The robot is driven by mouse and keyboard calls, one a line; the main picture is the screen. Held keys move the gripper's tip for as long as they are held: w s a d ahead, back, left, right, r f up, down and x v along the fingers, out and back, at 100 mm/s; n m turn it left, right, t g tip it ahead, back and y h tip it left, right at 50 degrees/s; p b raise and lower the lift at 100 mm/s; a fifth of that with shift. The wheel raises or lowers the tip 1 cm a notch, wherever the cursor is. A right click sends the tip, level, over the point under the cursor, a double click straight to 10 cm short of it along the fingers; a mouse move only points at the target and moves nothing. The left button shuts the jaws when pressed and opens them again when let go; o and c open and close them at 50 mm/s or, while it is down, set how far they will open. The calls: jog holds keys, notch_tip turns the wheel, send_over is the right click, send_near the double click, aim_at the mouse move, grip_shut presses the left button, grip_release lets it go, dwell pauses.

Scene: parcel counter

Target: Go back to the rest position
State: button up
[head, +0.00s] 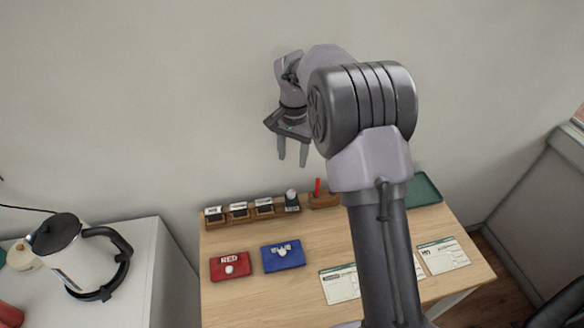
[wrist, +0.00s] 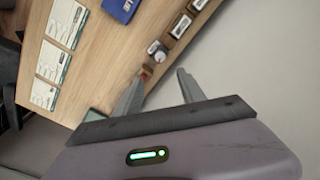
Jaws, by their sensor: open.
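My gripper (head: 293,150) is raised above the back edge of the wooden table (head: 240,299), in front of the wall. Its two fingers point down and stand apart, with nothing between them. In the wrist view my gripper (wrist: 162,85) also shows open and empty, with the table beyond it. My arm covers part of the table's right half in the head view.
On the table are a red pouch (head: 229,266), a blue pouch (head: 284,255), several stamps in a rack (head: 238,212), a stamp with a round knob (head: 292,201), printed cards (head: 443,255) and a green tray (head: 424,189). A kettle (head: 75,257) stands on the white cabinet at left.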

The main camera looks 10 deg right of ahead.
jog(key=shift+r, duration=1.1)
jog(key=s+a+r+n+t+y+b, duration=0.1)
jog(key=s+r+t, duration=0.1)
jog(key=s+r, duration=0.6)
jog(key=s+a+r+n+t+b, duration=0.15)
jog(key=s+r, duration=0.35)
jog(key=s, duration=0.6)
jog(key=s+a+f+n+t+b, duration=0.1)
jog(key=s+f+t, duration=0.1)
jog(key=s, duration=1.2)
jog(key=shift+a+f+y, duration=0.4)
jog(key=shift+f, duration=0.5)
jog(key=shift+s, duration=0.1)
